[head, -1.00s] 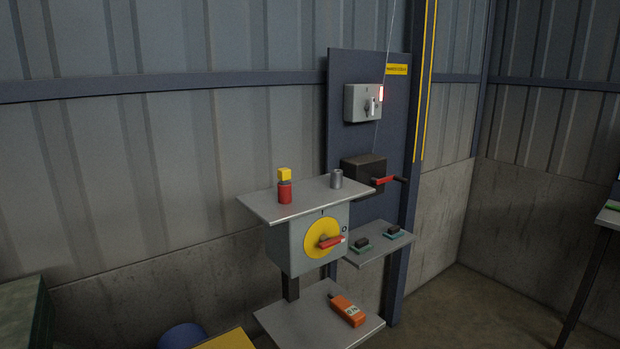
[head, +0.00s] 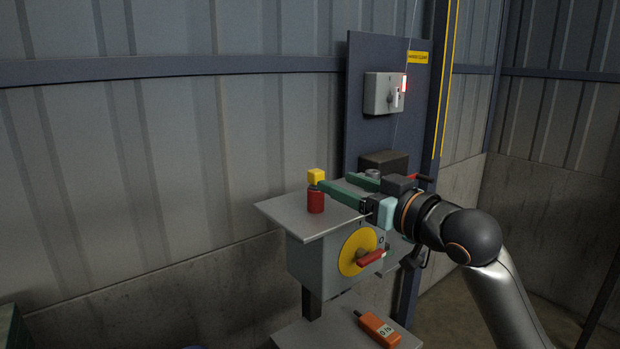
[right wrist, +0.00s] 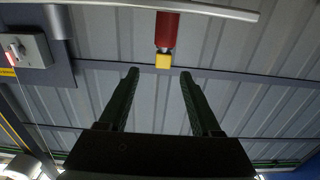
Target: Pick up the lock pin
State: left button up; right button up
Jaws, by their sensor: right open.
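The piece that looks like the lock pin has a red cylindrical body (head: 316,203) and a yellow block (head: 316,176) on top. It stands upright on the grey top plate (head: 285,213) of the switch box. My right gripper (head: 335,182) is open and empty, its green fingers reaching in from the right toward the yellow block. In the right wrist view, which is upside down, the yellow block (right wrist: 163,60) shows just beyond and between the fingertips (right wrist: 160,75). I cannot tell whether a finger touches it. My left gripper is not in view.
A grey cylinder (head: 373,173) stands on the plate behind my right gripper, partly hidden. The box below has a yellow dial (head: 352,250) with a red handle. An orange meter (head: 378,329) lies on the lower shelf. The plate's left end is clear.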

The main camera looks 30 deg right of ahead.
aim_at(322, 174)
jog(key=w+p, duration=0.1)
jog(key=w, duration=0.3)
jog(key=shift+a+r, duration=0.1)
jog(key=shift+a, duration=0.05)
jog(key=shift+w+a+f+p, duration=0.15)
jog(key=shift+w+p, duration=0.1)
jog(key=shift+w, duration=0.8)
jog(key=shift+w+a+p, duration=0.2)
jog(key=shift+w+p, duration=0.05)
jog(key=shift+w, duration=0.8)
jog(key=shift+w+a+f+p, duration=0.15)
jog(key=shift+w+p, duration=0.1)
jog(key=shift+w, duration=0.8)
grip_shut()
